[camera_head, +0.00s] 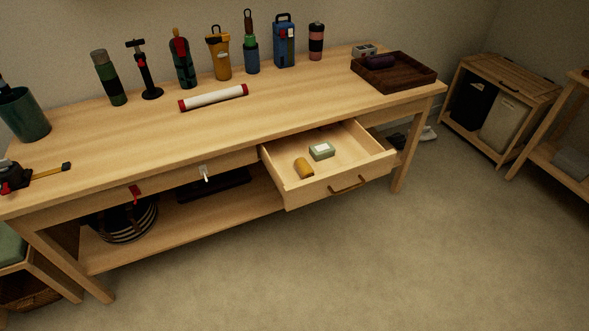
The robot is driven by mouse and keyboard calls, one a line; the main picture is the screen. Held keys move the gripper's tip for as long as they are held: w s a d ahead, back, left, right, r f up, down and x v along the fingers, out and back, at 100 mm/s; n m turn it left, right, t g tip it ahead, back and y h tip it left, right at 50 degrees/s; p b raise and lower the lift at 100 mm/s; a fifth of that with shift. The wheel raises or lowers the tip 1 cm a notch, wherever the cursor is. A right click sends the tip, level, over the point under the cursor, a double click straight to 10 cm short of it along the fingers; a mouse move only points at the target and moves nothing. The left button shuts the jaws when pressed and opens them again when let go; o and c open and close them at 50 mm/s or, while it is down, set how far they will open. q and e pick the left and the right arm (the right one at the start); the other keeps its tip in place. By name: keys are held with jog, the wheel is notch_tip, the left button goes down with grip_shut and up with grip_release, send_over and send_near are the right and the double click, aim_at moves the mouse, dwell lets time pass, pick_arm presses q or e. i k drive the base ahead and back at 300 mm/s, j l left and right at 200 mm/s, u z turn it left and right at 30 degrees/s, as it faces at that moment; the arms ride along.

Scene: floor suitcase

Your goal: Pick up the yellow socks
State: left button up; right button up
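A small rolled yellow bundle (303,168), which looks like the yellow socks, lies in the open drawer (340,186) of the wooden workbench. It rests on the drawer floor toward the left front. A small pale green and white box (321,151) lies behind it and to the right, apart from it. Neither of my grippers shows in the head view.
The workbench (150,150) carries several bottles and tools along its back, a red-ended white roll (213,97) and a dark brown tray (420,80) at the right end. A striped basket (128,222) sits on the lower shelf. The floor (400,260) in front is clear.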

aim_at(303, 167)
jog(key=i+l, duration=0.15)
jog(key=l, duration=0.2)
jog(key=i+l+u, duration=0.1)
jog(key=l, duration=0.25)
jog(key=i+l, duration=0.25)
jog(key=l, duration=0.15)
jog(key=u, duration=0.05)
